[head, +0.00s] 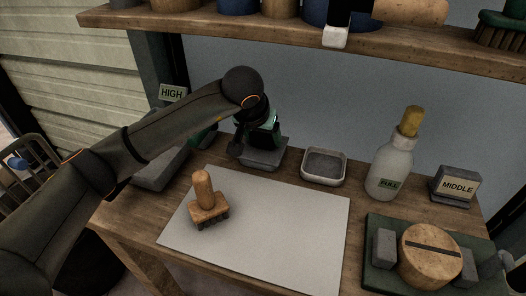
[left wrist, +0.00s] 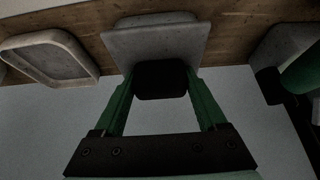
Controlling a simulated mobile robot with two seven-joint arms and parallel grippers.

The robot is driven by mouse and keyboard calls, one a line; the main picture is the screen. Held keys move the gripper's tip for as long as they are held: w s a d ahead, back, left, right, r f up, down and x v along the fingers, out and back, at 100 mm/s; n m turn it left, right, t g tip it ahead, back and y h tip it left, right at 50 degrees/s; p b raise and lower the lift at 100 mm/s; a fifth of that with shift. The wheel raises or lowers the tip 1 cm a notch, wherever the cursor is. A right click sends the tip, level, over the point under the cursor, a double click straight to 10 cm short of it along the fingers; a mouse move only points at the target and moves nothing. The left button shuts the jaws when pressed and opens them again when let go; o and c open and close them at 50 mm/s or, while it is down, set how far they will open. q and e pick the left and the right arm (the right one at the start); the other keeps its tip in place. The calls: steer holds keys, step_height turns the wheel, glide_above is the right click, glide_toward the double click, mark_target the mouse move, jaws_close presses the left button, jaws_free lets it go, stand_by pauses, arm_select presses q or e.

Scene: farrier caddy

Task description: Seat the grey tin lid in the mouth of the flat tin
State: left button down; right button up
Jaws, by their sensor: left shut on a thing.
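The grey tin lid (head: 262,157) is a flat square plate with a dark knob (left wrist: 160,80). My left gripper (head: 258,138) is shut on this knob; in the left wrist view the green fingers (left wrist: 158,88) lie on both sides of it. The lid plate (left wrist: 155,42) shows beyond the knob. I cannot tell whether it touches the bench. The flat tin (head: 324,167), pale-rimmed with a dark grey inside, stands open just right of the lid, apart from it. It also shows in the left wrist view (left wrist: 50,58). My right gripper is not in view.
A pale mat (head: 290,225) with a wooden-handled brush (head: 207,200) covers the front. A white bottle (head: 390,172), the MIDDLE sign (head: 458,187) and a green tray (head: 376,240) stand right. A grey box (head: 160,170) stands left. A loaded shelf (head: 290,38) hangs above.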

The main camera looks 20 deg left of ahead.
arm_select(q)
jaws_free()
steer(key=shift+f, duration=0.1)
steer(key=shift+a+f, duration=0.1)
steer(key=shift+c, duration=0.2)
steer(key=shift+c, duration=0.8)
steer(key=shift+s, duration=0.1)
steer(key=shift+o, duration=1)
